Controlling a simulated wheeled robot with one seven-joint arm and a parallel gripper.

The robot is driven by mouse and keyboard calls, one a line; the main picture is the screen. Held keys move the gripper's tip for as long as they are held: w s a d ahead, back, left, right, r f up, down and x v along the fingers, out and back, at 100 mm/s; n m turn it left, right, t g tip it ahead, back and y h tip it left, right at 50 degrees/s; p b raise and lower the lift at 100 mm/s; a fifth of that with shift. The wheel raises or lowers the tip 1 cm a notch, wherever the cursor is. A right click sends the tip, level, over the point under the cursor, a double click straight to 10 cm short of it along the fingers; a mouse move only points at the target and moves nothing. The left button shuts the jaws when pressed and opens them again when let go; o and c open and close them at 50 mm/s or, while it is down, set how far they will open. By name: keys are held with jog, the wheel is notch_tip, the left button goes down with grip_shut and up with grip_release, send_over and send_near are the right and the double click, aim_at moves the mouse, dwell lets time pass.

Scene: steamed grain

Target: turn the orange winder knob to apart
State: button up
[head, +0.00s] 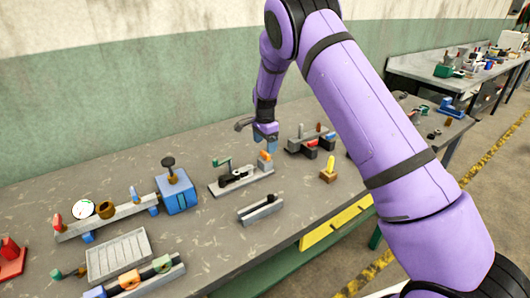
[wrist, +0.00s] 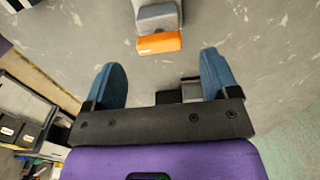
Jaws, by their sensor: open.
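The orange winder knob (head: 264,156) sits at the right end of a grey-based device (head: 241,183) with a black middle part. In the wrist view the knob (wrist: 159,43) shows as an orange block on a grey mount, beyond the fingertips and roughly centred between them. My gripper (wrist: 163,66) is open, with its two blue fingers apart and nothing between them. In the head view my gripper (head: 270,146) points down just above and behind the knob. I cannot tell the knob's exact turn.
A green-handled crank (head: 221,163) stands at the device's left end. A blue box (head: 177,194) is to its left. A grey rail block (head: 261,209) lies in front. A yellow piece on a wooden base (head: 329,170) and a grey fixture with red and black parts (head: 311,140) stand to the right.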

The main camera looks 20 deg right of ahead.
aim_at(265, 153)
jog(key=shift+f, duration=2.1)
jog(key=c, duration=0.9)
